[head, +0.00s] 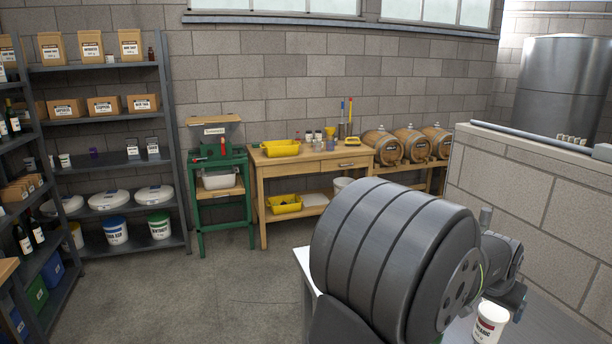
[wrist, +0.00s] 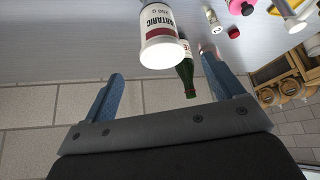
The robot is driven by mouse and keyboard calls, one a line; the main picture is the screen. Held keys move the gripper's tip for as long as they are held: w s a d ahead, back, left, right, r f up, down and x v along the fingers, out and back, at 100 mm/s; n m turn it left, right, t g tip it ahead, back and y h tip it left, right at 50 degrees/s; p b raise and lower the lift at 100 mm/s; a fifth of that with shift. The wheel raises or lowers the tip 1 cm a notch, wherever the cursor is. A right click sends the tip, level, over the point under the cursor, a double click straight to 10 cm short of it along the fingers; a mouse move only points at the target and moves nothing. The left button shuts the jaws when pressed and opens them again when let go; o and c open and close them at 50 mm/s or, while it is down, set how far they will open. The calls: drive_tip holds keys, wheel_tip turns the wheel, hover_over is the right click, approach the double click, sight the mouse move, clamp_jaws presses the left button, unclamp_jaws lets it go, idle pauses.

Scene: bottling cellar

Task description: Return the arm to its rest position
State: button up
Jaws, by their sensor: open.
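My gripper (wrist: 161,64) shows in the wrist view with its two blue fingers spread wide and nothing held between them. A white tub labelled TARTARIC (wrist: 160,22) stands on the pale worktop beyond the fingers; the wrist picture is turned, with the worktop at the top. The tub also shows in the head view (head: 490,322) at the bottom right. A green bottle (wrist: 187,78) is beside the tub, near the right finger. In the head view my large grey arm links fill the lower middle, and I cannot make out the fingers there.
A block wall (head: 540,190) rises close behind the worktop (head: 305,265) at right. Small items, including a pink one (wrist: 240,7), stand on the worktop in the wrist view. A wooden bench (head: 315,163), barrels (head: 383,147) and shelves (head: 110,122) are farther off. The floor (head: 230,285) is open.

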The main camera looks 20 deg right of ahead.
sight(491, 316)
drive_tip(key=x, duration=0.8)
drive_tip(key=shift+d+f, duration=0.15)
drive_tip(key=shift+f, duration=0.25)
wheel_tip(491, 316, up, 4)
drive_tip(key=shift+d+r, duration=0.1)
drive_tip(key=shift+r, duration=0.1)
drive_tip(key=s+a+r, duration=0.2)
drive_tip(key=s+r, duration=0.5)
drive_tip(key=s, duration=0.5)
drive_tip(key=w+d+f, duration=0.3)
drive_tip(key=w+d, duration=0.3)
drive_tip(key=d, duration=0.6)
drive_tip(key=w+d+f, duration=0.4)
drive_tip(key=w+d, duration=0.2)
drive_tip(key=d, duration=0.6)
drive_tip(key=shift+w, duration=0.15)
drive_tip(key=o, duration=0.3)
